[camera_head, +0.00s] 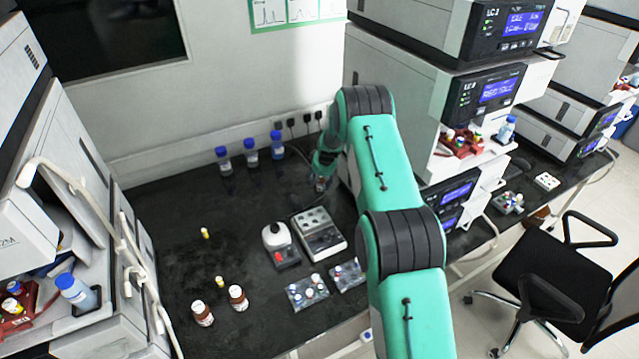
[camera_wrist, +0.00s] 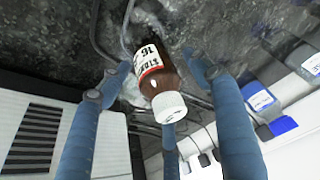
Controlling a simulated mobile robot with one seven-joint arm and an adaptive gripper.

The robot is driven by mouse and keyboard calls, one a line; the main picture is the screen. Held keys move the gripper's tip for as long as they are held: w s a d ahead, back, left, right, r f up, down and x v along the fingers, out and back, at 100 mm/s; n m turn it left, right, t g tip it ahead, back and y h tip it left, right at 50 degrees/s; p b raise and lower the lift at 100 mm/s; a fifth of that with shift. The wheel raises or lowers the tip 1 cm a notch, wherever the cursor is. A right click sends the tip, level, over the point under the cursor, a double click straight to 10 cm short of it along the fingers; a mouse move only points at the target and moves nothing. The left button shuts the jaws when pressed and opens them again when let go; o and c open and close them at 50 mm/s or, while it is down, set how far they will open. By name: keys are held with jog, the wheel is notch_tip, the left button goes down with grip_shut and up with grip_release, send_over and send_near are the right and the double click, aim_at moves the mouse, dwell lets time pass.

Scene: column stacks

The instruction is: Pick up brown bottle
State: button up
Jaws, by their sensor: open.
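In the wrist view a brown bottle (camera_wrist: 158,82) with a white cap and a white label reading 16 appears tilted, its cap toward the camera. The blue fingers of my gripper (camera_wrist: 155,65) are spread open on both sides of it, and a third finger shows partly behind the cap. I cannot tell whether any finger touches the bottle. In the head view my gripper (camera_head: 322,172) is at the back of the black bench, partly hidden by my arm. Two other brown bottles with white caps, a left one (camera_head: 202,314) and a right one (camera_head: 238,297), stand at the front left.
Several blue-capped bottles (camera_head: 250,152) stand by the back wall, left of my gripper. A white device (camera_head: 276,240) and a grey block device (camera_head: 318,235) sit mid-bench, with vial trays (camera_head: 307,290) in front. Instrument stacks (camera_head: 470,100) rise at right. Cables run along the back.

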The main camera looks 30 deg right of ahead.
dwell(0.3)
jog(key=c, duration=1.3)
jog(key=shift+o, duration=0.2)
jog(key=shift+r, duration=0.15)
jog(key=shift+r+p, duration=0.4)
jog(key=shift+r, duration=4.55)
